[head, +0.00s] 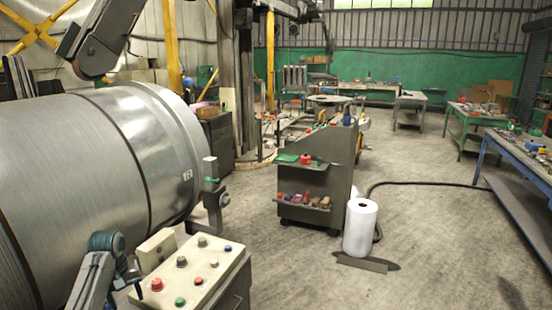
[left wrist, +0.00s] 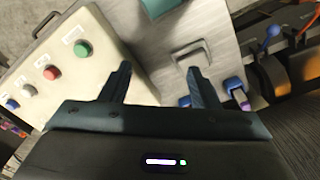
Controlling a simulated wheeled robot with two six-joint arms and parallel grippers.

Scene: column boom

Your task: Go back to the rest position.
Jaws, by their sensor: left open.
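My left gripper (head: 130,276) is low at the left of the head view, beside the cream control box (head: 205,268); it is small there and partly cut off. In the left wrist view my left gripper (left wrist: 162,82) has its two dark fingers wide apart, with nothing between them. The control box (left wrist: 104,30), with its green and red buttons, lies left of the fingers. A grey plate with a handle (left wrist: 191,52) shows beyond the fingertips. My right gripper is not in view.
A large metal cylinder (head: 95,160) fills the left. A grey tool trolley (head: 312,180) stands mid-floor, with a white roll (head: 360,228) and a dark hose (head: 425,184) beside it. A blue workbench (head: 520,160) is at the right.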

